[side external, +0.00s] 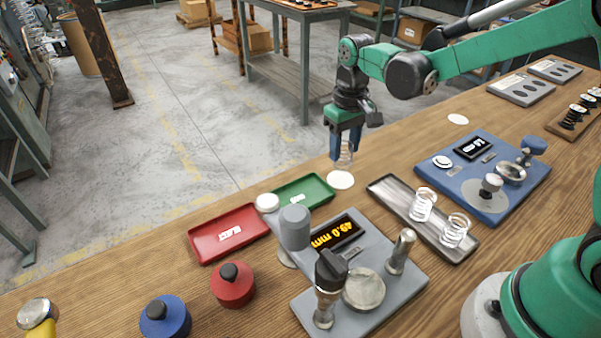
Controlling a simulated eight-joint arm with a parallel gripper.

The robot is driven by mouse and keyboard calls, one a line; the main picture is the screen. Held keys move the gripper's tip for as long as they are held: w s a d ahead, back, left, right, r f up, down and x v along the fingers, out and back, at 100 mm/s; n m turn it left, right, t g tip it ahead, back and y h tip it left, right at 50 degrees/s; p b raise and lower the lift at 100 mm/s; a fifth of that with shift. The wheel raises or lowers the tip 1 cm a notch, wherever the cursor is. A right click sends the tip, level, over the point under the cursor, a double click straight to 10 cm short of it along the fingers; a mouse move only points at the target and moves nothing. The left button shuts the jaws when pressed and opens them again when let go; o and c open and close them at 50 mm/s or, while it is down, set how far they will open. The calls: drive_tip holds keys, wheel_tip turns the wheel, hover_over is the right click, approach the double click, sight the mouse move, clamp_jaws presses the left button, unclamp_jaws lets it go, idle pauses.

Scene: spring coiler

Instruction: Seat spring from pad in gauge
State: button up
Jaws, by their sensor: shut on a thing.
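My gripper (346,150) points down, its blue fingers shut on a pale wire spring (345,160). The spring stands roughly upright, over the back part of a white round pad (340,181) on the wooden bench. I cannot tell whether the spring's lower end touches the pad. The grey gauge (401,287) is in front, with an amber display showing 49.0 mm upside down. A round metal plate (364,289), a dark-topped post and a grey cylinder are on it. No spring shows on that plate.
A grey tray (392,190) with two springs lies right of the pad. A green tray (318,189) and a red tray (205,246) lie left. A blue device (535,180) stands at right. Red (233,288) and blue (165,318) knobbed weights are at front left.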

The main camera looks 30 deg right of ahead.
drive_tip(key=s+a+r, duration=0.4)
drive_tip(key=s+a, duration=0.9)
drive_tip(key=s, duration=0.7)
drive_tip(key=shift+w+d+f, duration=0.1)
drive_tip(key=shift+f, duration=0.9)
drive_tip(key=shift+w+d+f, duration=0.1)
drive_tip(key=shift+f, duration=0.85)
drive_tip(key=shift+f, duration=0.7)
drive_tip(key=o, duration=1.3)
drive_tip(key=shift+r, duration=0.15)
drive_tip(key=shift+r, duration=4.3)
